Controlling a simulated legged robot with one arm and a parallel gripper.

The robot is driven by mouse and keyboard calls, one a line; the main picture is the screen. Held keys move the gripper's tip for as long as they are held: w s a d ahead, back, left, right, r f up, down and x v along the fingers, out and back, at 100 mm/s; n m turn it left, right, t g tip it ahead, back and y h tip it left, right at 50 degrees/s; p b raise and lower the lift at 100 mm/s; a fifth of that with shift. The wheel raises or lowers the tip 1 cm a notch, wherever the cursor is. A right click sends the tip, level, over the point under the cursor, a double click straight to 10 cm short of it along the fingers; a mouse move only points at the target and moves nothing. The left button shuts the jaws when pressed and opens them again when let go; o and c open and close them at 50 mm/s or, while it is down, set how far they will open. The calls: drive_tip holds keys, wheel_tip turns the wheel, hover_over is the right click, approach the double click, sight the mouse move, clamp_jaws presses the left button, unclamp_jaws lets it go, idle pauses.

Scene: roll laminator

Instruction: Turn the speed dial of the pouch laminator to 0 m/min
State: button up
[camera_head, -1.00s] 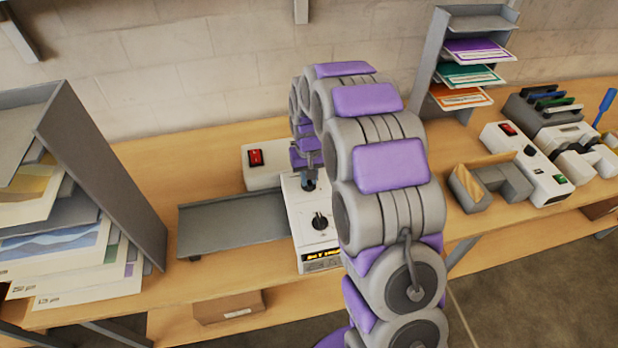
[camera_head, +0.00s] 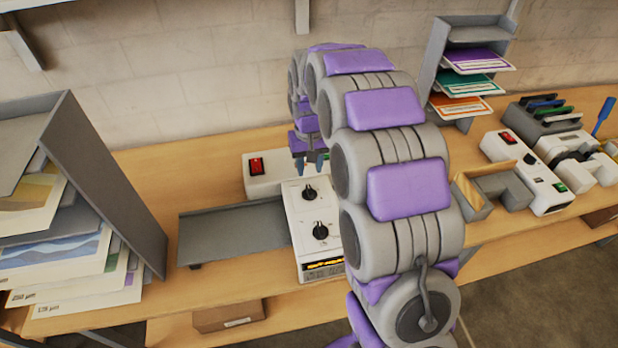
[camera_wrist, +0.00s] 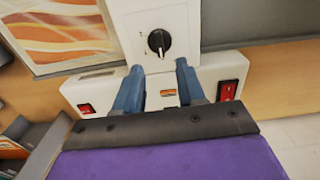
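The pouch laminator has a white control box (camera_head: 312,215) with two black dials on top, a rear one (camera_head: 309,194) and a front one (camera_head: 320,231). An amber display (camera_head: 324,265) is on its front; its text is too small to read. I cannot tell which dial sets speed. The wrist view shows one black dial (camera_wrist: 158,42) with a white pointer line, just beyond the fingertips. My gripper (camera_head: 309,163) is above and behind the rear dial, apart from it. Its two blue-grey fingers (camera_wrist: 160,70) are spread with nothing between them.
A red rocker switch (camera_head: 256,165) is on the laminator's rear body. A grey tray (camera_head: 235,232) lies left of the control box. A paper rack (camera_head: 105,185) stands at left. Another white device (camera_head: 528,170) and a sheet rack (camera_head: 445,65) are at right. My arm hides part of the bench.

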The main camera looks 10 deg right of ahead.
wheel_tip(320, 180, up, 8)
drive_tip(key=shift+r, duration=0.15)
idle(0.4)
drive_tip(key=s+f+g+b, duration=0.1)
drive_tip(key=s+f+b, duration=0.2)
drive_tip(key=s, duration=1.6)
drive_tip(key=s+f+b, duration=0.3)
drive_tip(key=s+f, duration=0.1)
drive_tip(key=s, duration=1.6)
drive_tip(key=shift+s+d+f+g, duration=0.2)
drive_tip(key=shift+d+f+g, duration=0.05)
drive_tip(key=shift+g, duration=0.15)
